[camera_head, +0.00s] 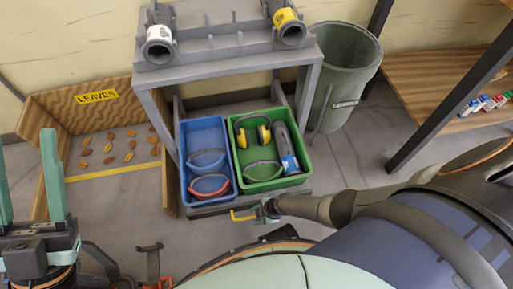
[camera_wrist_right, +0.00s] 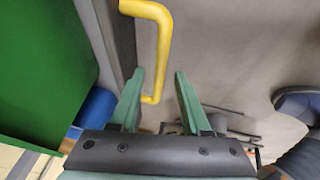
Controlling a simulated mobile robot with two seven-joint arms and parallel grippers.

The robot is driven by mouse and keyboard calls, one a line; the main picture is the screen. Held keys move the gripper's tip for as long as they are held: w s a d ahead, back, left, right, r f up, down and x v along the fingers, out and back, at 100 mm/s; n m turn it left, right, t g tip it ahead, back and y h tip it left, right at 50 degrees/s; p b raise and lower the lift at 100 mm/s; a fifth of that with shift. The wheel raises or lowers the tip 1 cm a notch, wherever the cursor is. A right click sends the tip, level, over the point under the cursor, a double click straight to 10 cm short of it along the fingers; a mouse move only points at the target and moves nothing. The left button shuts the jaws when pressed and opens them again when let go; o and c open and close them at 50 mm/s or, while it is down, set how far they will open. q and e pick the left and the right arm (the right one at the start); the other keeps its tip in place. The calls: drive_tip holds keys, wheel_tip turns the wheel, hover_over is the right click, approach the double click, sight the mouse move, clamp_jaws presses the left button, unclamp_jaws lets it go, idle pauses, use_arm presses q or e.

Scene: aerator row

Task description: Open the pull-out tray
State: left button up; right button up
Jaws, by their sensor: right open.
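The pull-out tray (camera_head: 205,211) is a low grey tray under the grey stand, carrying a blue bin (camera_head: 184,160) and a green bin (camera_head: 273,184). Its yellow bar handle (camera_head: 242,214) is at the front edge. My right gripper (camera_head: 264,211) is at the right end of this handle. In the right wrist view, the handle (camera_wrist_right: 159,40) reaches down between the open fingers of the right gripper (camera_wrist_right: 161,72), with a gap showing on the right side. My left gripper (camera_head: 26,145) is open and empty at the far left, away from the tray.
The grey stand (camera_head: 220,55) above the tray holds two cylindrical fittings. A green barrel (camera_head: 345,65) stands to its right. A wooden bay (camera_head: 105,120) labelled LEAVES is on the left. Some grey floor (camera_head: 345,160) is clear right of the tray.

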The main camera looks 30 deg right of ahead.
drive_tip(key=p+v, duration=0.3)
drive_tip(key=shift+a+r, duration=0.1)
drive_tip(key=shift+r, duration=0.1)
use_arm(q)
drive_tip(key=w+a+f+n+g+y+p, duration=0.1)
drive_tip(key=w+f+n+g+y+p, duration=0.1)
drive_tip(key=w+f+n+y, duration=0.4)
drive_tip(key=w+a+f+n+g+y+p, duration=0.15)
drive_tip(key=f+y, duration=0.25)
drive_tip(key=f, duration=0.5)
drive_tip(key=s+f+n+g+y+p, duration=0.1)
drive_tip(key=s+f+g+p, duration=0.2)
drive_tip(key=f, duration=0.5)
drive_tip(key=s+d+f+n+g+y+p, duration=0.1)
drive_tip(key=s+f+g+p, duration=0.1)
drive_tip(key=s+f+g, duration=0.3)
wheel_tip(320, 180, down, 3)
drive_tip(key=shift+r+g+p, duration=0.1)
drive_tip(key=shift+g+p, duration=0.3)
drive_tip(key=shift+g, duration=0.35)
use_arm(e)
drive_tip(key=v, duration=0.9)
use_arm(q)
drive_tip(key=shift+s+d+n, duration=0.1)
drive_tip(key=shift+n, duration=0.15)
use_arm(e)
drive_tip(key=shift+s+d, duration=0.2)
drive_tip(key=shift+s, duration=0.05)
